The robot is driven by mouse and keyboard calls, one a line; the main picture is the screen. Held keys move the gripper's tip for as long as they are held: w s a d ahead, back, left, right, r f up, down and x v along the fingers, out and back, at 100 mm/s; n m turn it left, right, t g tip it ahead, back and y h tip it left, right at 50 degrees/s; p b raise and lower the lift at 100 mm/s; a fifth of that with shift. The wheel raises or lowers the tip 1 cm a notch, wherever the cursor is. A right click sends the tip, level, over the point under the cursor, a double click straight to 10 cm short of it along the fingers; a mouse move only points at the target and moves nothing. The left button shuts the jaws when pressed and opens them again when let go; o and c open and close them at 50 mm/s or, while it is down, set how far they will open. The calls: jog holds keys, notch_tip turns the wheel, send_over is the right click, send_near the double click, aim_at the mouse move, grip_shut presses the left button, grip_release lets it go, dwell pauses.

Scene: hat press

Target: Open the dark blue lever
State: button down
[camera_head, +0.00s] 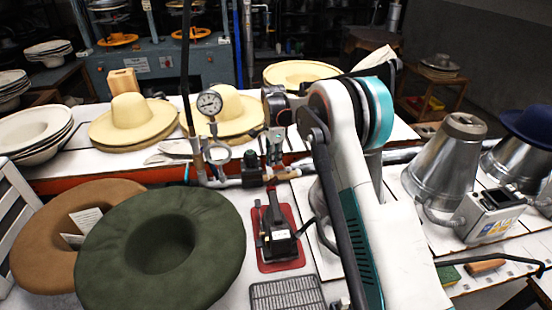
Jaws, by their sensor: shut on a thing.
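My gripper (273,153) is small in the view, just left of my white and teal arm. It points down and is shut at the fittings of a horizontal pipe (225,183) behind the red pad. A small dark part sits between its fingertips, where the dark blue lever appears to be. The fingers cover most of it, so its angle cannot be told. A dark valve body (252,163) is beside the fingertips on the left.
A pressure gauge (210,102) stands left of my gripper. In front is a black iron (279,243) on a red pad (264,262). A green hat (215,225) lies front left, cream hats (128,112) behind. Metal cones (450,155) stand right. A black hose hangs near the gauge.

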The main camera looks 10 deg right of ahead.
jog(key=shift+w+m, duration=0.55)
jog(key=shift+m, duration=0.55)
jog(key=shift+w, duration=0.1)
jog(key=c, duration=1.6)
grip_release()
jog(key=shift+o, duration=0.2)
jog(key=shift+r, duration=0.1)
notch_tip(320, 180, up, 12)
